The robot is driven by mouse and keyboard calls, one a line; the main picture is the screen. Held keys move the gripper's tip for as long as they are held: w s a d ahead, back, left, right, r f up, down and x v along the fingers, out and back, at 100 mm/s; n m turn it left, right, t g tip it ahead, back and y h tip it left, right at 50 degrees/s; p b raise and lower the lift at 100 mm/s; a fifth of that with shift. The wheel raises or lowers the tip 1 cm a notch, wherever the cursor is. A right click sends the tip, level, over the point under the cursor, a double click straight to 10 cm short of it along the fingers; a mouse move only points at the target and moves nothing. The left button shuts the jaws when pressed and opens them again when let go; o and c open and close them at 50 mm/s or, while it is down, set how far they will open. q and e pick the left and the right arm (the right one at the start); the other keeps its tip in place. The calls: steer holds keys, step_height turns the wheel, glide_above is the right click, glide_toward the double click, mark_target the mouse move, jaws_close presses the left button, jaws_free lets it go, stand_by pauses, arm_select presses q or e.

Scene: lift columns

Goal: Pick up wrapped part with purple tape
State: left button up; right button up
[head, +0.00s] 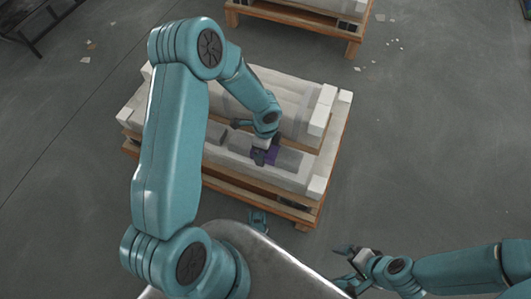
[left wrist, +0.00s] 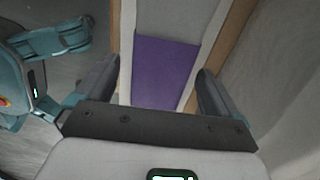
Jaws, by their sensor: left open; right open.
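The wrapped part with purple tape (head: 289,160) lies on the near side of a wooden pallet in the head view, in grey wrap. In the left wrist view its purple tape (left wrist: 165,72) is a broad band across the grey wrap. My left gripper (head: 250,141) is over this part at the tape, partly hiding it. In the left wrist view the left gripper's open fingers (left wrist: 152,88) stand either side of the purple band; I cannot tell whether they touch it. My right gripper (head: 343,266) is open and empty at the lower right, away from the pallet.
The pallet (head: 262,190) also bears a longer light wrapped bundle (head: 290,103) behind the part, with pale blocks (head: 318,117) at the end. A second pallet (head: 300,18) stands at the top. The floor to the right is largely clear.

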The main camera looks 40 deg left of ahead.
arm_select(q)
step_height(320, 180, down, 2)
steer(key=shift+f+b, duration=0.2)
steer(key=shift+b, duration=0.1)
steer(key=shift+r, duration=0.15)
steer(key=c, duration=1.5)
